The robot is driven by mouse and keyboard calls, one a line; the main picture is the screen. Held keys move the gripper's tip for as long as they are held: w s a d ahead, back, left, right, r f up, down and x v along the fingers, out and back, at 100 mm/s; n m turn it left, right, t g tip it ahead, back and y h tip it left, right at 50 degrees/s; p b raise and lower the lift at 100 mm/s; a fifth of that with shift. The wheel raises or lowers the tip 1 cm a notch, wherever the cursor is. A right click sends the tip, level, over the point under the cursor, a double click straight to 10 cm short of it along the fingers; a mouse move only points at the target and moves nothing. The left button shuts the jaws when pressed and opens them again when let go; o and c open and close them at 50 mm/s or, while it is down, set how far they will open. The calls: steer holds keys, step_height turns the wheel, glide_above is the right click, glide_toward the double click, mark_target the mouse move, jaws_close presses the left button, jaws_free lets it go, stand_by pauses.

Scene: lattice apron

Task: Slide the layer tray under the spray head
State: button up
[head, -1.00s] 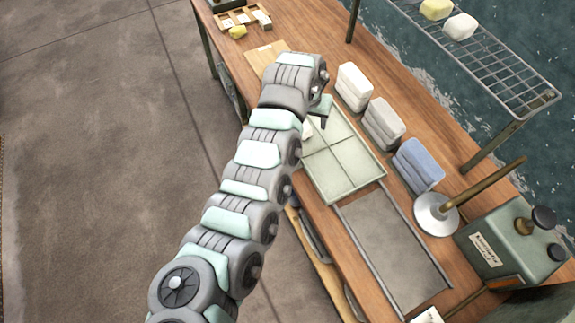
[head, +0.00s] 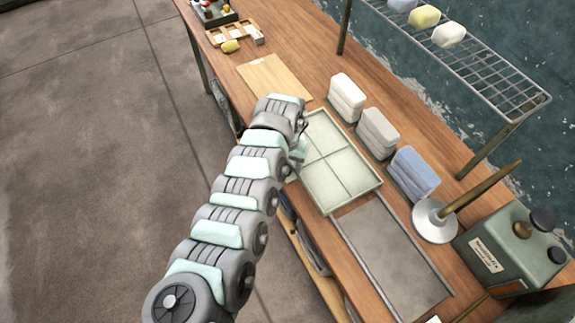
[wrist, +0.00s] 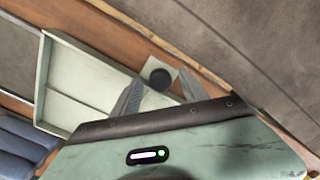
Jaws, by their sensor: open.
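The layer tray (head: 352,178) is a shallow pale green tray with dividers, lying flat on the wooden bench. In the wrist view the tray (wrist: 90,75) runs across the left and middle. A pale tab with a round black knob (wrist: 160,76) sits at its edge. My gripper (head: 300,150) is at the tray's left edge in the head view. Its fingers (wrist: 158,92) are open in the wrist view, apart on either side of the knob's line. A grey disc with a wooden handle (head: 432,221) and a green labelled machine (head: 510,250) stand right; I cannot tell which is the spray head.
A grey framed plate (head: 390,258) lies at the tray's near end. Folded cloth stacks, white (head: 346,97), grey (head: 378,132) and blue (head: 413,173), line its right side. A wooden board (head: 273,76) lies beyond. A wire rack (head: 480,75) stands at the right.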

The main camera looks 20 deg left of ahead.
steer(key=shift+f, duration=0.15)
steer(key=shift+c, duration=0.2)
jaws_close()
stand_by(0.3)
stand_by(0.9)
